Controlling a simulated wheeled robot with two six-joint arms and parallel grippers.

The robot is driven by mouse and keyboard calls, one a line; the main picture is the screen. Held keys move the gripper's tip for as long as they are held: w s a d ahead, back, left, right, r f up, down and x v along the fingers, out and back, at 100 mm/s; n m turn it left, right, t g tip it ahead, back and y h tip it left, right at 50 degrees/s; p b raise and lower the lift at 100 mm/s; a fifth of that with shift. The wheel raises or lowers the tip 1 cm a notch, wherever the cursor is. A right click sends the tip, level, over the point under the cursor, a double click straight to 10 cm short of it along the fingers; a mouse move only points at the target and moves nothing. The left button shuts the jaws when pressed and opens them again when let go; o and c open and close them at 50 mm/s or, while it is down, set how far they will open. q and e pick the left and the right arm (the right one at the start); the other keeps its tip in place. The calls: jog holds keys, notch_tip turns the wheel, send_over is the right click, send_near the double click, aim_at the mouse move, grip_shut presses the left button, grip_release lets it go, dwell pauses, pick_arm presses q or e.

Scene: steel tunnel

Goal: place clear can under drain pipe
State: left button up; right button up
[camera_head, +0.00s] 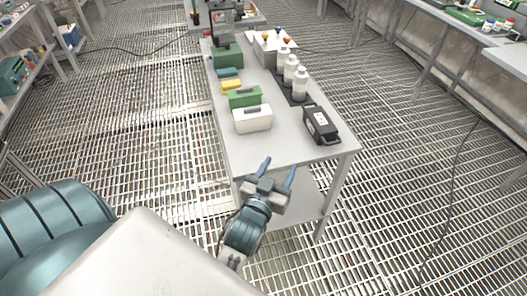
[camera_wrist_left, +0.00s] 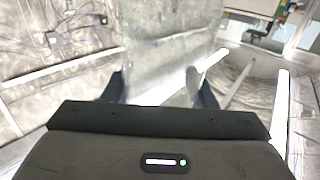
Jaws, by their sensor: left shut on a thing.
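My left gripper (camera_head: 277,170) is in front of the near end of the grey table, its two blue fingers spread around a wide thing. In the left wrist view my left gripper (camera_wrist_left: 158,90) has a finger on each side of the clear can (camera_wrist_left: 170,50), a see-through, greyish body with bright streaks, and is shut on it. The can's far end is cut off by the top of that view. In the head view the can can hardly be told from the table behind it. I cannot make out a drain pipe. My right gripper is not in view.
The grey table (camera_head: 280,150) has a clear near end. On it stand a white box (camera_head: 253,120), a green box (camera_head: 244,97), a black case (camera_head: 321,125) and several white bottles (camera_head: 300,82). Grated floor (camera_head: 420,180) lies open to the right. A black cable (camera_head: 455,165) crosses it.

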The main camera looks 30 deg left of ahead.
pick_arm(q)
jog(key=shift+w+a+r+n+y, duration=0.1)
jog(key=shift+a+r+n+y, duration=0.1)
jog(key=shift+a+n+y, duration=0.4)
jog(key=shift+s+a+r+n+g+y, duration=0.1)
jog(key=shift+a+r+n+g+y, duration=0.25)
jog(key=shift+a+y, duration=0.3)
jog(key=shift+s+a+r+n+g+y, duration=0.1)
jog(key=shift+a+r+n+g+y, duration=0.25)
jog(key=shift+a+y, duration=0.25)
jog(key=shift+a+r+n+g+y, duration=0.2)
jog(key=shift+a+r+n+y, duration=0.15)
jog(key=shift+a+y, duration=0.3)
